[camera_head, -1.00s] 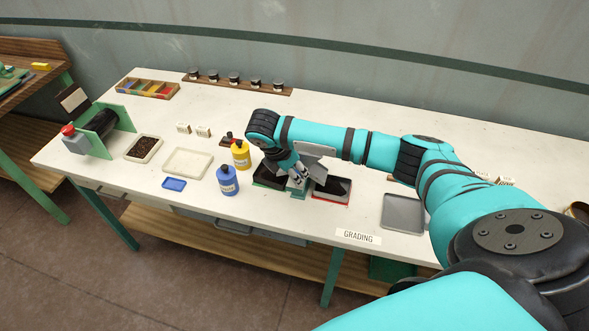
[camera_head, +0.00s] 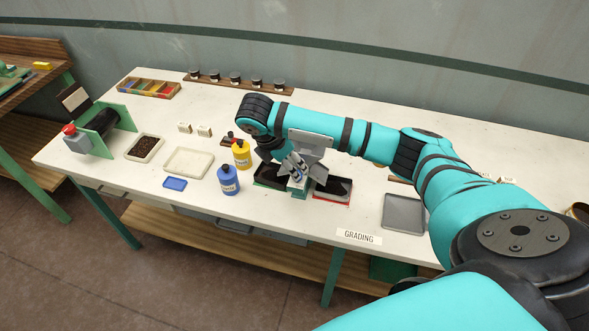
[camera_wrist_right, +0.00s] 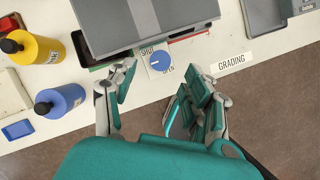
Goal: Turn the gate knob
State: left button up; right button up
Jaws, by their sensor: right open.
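The gate knob (camera_wrist_right: 160,62) is a round blue dial with a white pointer mark, on a pale plate marked SHUT above and OPEN below. It shows in the right wrist view. My right gripper (camera_wrist_right: 162,82) is open, its two fingers apart on the left and right of the knob, with nothing between them gripped. In the head view my right gripper (camera_head: 296,166) hangs over the green stand between two dark trays, and hides the knob there. Whether either finger touches the knob cannot be told. My left gripper is in neither view.
A grey box (camera_wrist_right: 135,20) stands just behind the knob. A yellow bottle (camera_head: 241,154) and a blue bottle (camera_head: 228,180) stand left of the gripper. A grey tray (camera_head: 404,213) lies to the right. A GRADING label (camera_head: 358,237) marks the front edge.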

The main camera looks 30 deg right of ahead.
jog(key=v, duration=0.7)
jog(key=shift+a, duration=0.1)
